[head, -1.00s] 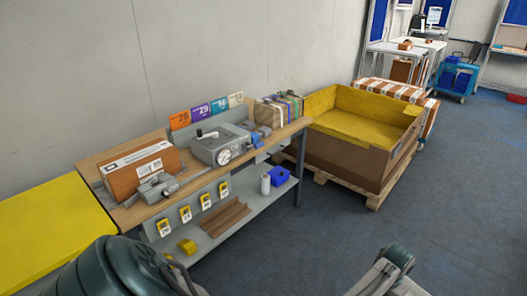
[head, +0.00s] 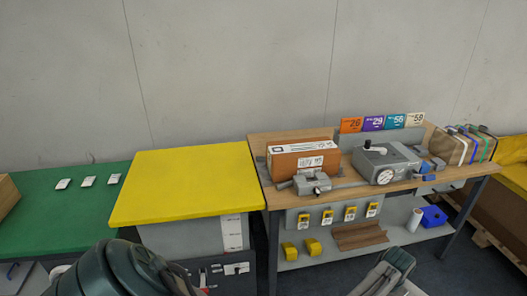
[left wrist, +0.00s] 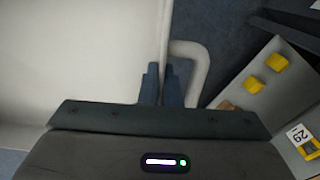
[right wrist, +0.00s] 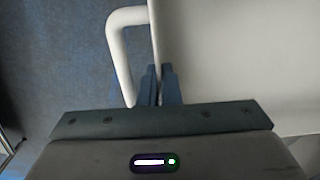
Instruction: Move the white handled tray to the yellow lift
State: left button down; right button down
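The white handled tray shows only in the wrist views, as a broad white surface. In the left wrist view the tray (left wrist: 75,60) fills the left side, with a looped handle (left wrist: 199,65) on its edge. My left gripper (left wrist: 164,80) is shut on the tray's edge beside that handle. In the right wrist view the tray (right wrist: 235,60) fills the right side, and my right gripper (right wrist: 159,80) is shut on its edge beside the other handle (right wrist: 117,50). The yellow lift (head: 185,185) has a flat, empty yellow top left of the workbench in the head view. The head view shows neither fingertips nor tray.
A wooden workbench (head: 258,145) right of the lift holds a brown box (head: 302,158), a grey device (head: 380,162) and colored cards. A green table (head: 60,215) with several white labels adjoins the lift's left. A yellow-lined crate (head: 512,150) stands far right.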

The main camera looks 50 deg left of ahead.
aim_at(189, 183)
jog(key=u, duration=1.25)
